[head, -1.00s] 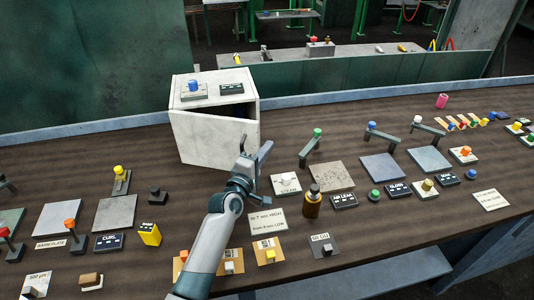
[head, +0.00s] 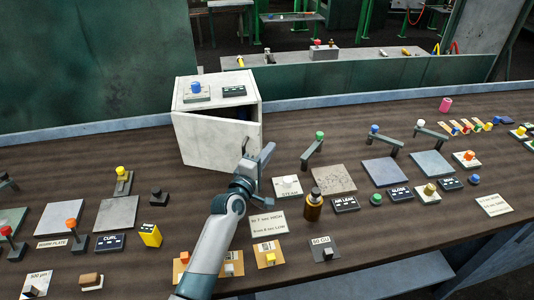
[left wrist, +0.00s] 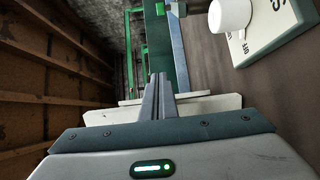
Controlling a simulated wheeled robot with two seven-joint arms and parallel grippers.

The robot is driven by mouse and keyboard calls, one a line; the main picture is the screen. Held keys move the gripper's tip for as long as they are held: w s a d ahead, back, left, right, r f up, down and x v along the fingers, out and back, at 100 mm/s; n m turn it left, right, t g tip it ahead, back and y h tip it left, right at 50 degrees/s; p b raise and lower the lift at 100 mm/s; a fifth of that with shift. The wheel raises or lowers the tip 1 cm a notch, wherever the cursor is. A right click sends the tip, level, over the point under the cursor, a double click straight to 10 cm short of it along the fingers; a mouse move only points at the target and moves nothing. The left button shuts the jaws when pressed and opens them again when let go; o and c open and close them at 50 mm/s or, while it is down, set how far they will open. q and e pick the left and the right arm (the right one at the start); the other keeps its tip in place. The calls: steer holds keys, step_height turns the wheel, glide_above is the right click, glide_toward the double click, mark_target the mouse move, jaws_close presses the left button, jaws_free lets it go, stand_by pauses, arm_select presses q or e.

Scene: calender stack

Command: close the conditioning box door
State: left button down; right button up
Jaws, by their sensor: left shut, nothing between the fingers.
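The conditioning box is a white box (head: 258,106) on the bench, left of centre in the head view. Its white door (head: 205,141) stands partly open, with a dark gap along its top edge. My left gripper (head: 267,151) is at the door's free right edge, its fingers shut and empty. I cannot tell whether it touches the door. In the left wrist view, the shut fingers (left wrist: 158,96) lie in front of a pale panel edge (left wrist: 208,105), which seems to be the door. My right gripper is not in view.
A blue knob (head: 196,88) and a dark label stand on the box top. A white button (head: 288,181) on a plate is right of my left gripper. A brown bottle (head: 313,206), stone tiles and levers lie farther right.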

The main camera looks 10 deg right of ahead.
arm_select(q)
steer(key=shift+s+a, duration=0.1)
steer(key=b+v, duration=0.2)
steer(key=v, duration=1.5)
steer(key=shift+b, duration=0.35)
